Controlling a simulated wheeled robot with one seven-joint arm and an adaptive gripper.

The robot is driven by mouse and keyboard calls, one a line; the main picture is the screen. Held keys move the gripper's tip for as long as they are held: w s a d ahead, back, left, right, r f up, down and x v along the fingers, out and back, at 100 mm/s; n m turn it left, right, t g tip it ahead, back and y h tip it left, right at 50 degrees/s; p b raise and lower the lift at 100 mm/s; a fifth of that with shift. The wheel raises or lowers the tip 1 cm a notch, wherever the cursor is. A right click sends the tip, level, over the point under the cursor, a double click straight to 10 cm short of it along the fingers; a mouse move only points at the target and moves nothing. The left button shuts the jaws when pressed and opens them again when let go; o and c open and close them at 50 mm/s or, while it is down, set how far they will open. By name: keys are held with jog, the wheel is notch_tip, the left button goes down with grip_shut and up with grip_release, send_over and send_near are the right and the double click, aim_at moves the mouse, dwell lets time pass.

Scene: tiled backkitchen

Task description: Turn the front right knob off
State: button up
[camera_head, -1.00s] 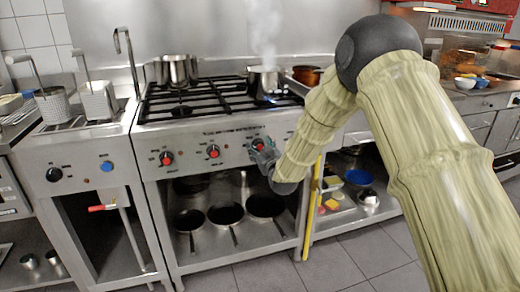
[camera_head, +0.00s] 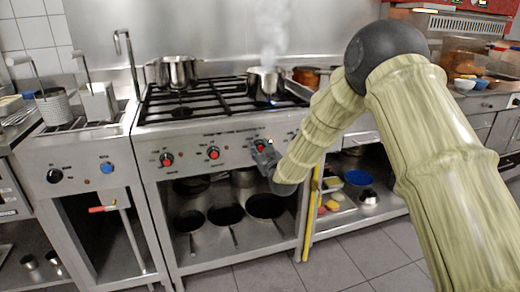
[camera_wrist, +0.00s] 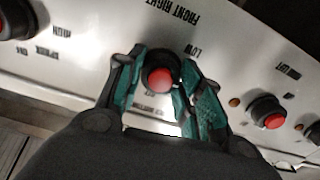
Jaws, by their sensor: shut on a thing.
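The front right knob (camera_wrist: 161,75) is dark with a red centre. In the wrist view it sits between my gripper's two teal-padded fingers (camera_wrist: 163,98), which close on its sides. The panel label beside it reads FRONT RIGHT. In the head view my gripper (camera_head: 264,154) is at this knob (camera_head: 261,146) on the stove front panel (camera_head: 190,153). My gripper partly covers the knob there, and its pointer is hard to make out.
Other stove knobs with red centres (camera_head: 213,153) (camera_head: 167,159) stand to the left. Another pot (camera_head: 176,72) stands at the back left. A yellow bar (camera_head: 313,210) is upright beside the stove.

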jog(key=m+p, duration=0.1)
jog(key=m, duration=0.3)
jog(key=shift+d, duration=0.1)
jog(key=m, duration=0.4)
jog(key=shift+f+m, duration=0.1)
jog(key=shift+m, duration=0.3)
jog(key=m, duration=0.4)
jog(key=shift+d+b, duration=0.1)
jog(key=shift+b, duration=0.25)
jog(key=shift+m+b, duration=0.45)
jog(key=shift+m, duration=1.65)
jog(key=o, duration=1)
jog(key=v, duration=1.2)
